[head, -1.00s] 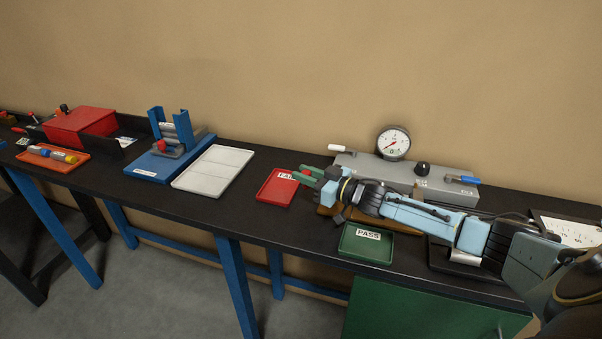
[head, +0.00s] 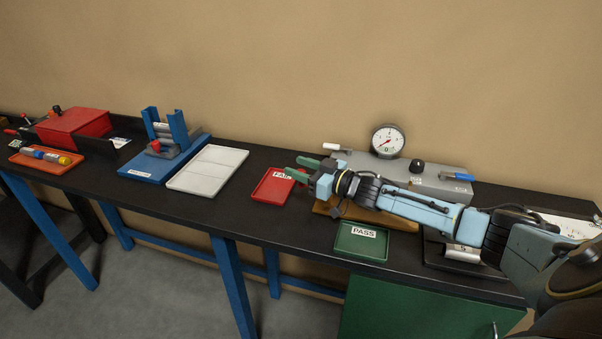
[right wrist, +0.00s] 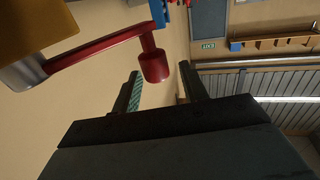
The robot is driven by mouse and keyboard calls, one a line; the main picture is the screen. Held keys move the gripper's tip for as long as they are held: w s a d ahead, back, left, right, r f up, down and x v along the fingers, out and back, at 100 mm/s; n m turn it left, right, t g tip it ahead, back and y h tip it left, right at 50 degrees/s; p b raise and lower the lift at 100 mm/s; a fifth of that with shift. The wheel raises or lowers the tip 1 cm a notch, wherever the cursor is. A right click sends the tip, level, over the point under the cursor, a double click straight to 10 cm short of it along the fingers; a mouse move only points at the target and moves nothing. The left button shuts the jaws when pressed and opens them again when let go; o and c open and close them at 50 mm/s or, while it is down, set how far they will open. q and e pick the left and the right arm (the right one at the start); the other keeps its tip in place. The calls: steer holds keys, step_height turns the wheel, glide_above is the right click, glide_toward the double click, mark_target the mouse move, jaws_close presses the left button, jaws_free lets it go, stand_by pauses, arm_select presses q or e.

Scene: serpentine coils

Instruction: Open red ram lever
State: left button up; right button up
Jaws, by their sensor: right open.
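The red lever (right wrist: 95,51) shows in the right wrist view, running from a grey hub at left to a red cylindrical knob (right wrist: 153,66). The knob appears between the two fingertips in that picture; I cannot tell its depth or whether they touch. My right gripper (head: 302,168) is open and holds nothing; its green fingers also show in the right wrist view (right wrist: 161,76). In the head view it is over the bench by the left end of a grey gauge unit (head: 405,174), and the red lever cannot be made out there. My left gripper is not in view.
The gauge unit carries a dial (head: 387,141), a white-handled lever (head: 331,147) and a blue-handled lever (head: 464,176). A red FAIL tray (head: 265,192) and a green PASS tray (head: 360,247) lie close by. A white tray (head: 207,170) and blue fixture (head: 155,168) stand left.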

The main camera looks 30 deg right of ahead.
step_height(320, 180, up, 8)
steer(key=shift+r, duration=0.15)
